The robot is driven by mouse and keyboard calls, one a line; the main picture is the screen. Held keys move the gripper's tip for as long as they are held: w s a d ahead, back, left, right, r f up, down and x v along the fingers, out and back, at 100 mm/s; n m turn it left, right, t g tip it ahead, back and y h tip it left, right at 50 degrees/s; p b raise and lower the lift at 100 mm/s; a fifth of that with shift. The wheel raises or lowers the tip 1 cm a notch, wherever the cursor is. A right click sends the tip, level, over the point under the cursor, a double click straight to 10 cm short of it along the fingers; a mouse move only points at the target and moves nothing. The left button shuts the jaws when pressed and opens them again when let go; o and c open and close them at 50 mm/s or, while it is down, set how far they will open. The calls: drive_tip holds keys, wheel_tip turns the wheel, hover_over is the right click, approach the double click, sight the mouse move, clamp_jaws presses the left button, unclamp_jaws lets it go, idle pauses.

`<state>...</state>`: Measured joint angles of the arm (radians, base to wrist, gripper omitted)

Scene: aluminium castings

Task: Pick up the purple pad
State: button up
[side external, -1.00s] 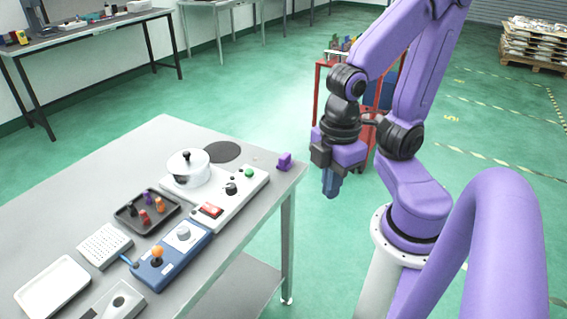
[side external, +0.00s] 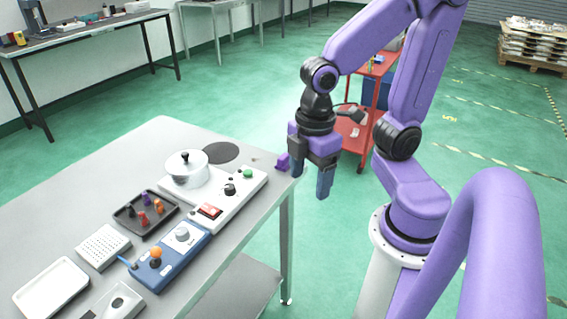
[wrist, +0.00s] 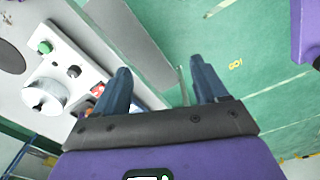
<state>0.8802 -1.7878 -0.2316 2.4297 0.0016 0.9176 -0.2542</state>
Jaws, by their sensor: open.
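The purple pad (side external: 282,162) is a small block at the table's far right corner in the side external view. I cannot make it out in the wrist view. My gripper (side external: 310,182) points down just right of the pad in the picture, over or past the table's edge. Its two dark blue fingers are apart with nothing between them. In the wrist view my gripper (wrist: 160,70) also shows its fingers spread, with the table edge and green floor beyond.
The grey table (side external: 140,150) holds a white panel (side external: 235,200) with a green button and a lidded pot (side external: 184,172), a blue control box (side external: 172,258) and a dark tray (side external: 130,222) of coloured pegs. A red cart (side external: 350,135) stands behind my gripper.

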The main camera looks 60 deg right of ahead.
drive_tip(key=w+d+n, duration=0.1)
drive_tip(key=w+d, duration=0.2)
drive_tip(key=w, duration=0.5)
drive_tip(key=n, duration=0.4)
hover_over(284, 156)
drive_tip(key=f, duration=1.3)
drive_tip(key=shift+s+a+f, duration=0.1)
drive_tip(key=shift+a+f, duration=0.1)
drive_tip(key=shift+a, duration=0.15)
drive_tip(key=shift+w+d+f, duration=0.1)
drive_tip(key=shift+d+f, duration=0.1)
drive_tip(key=shift+f, duration=1.15)
drive_tip(key=shift+w+d+f, duration=0.1)
drive_tip(key=shift+d+f, duration=0.05)
drive_tip(key=shift+f, duration=1.15)
drive_tip(key=c, duration=1.1)
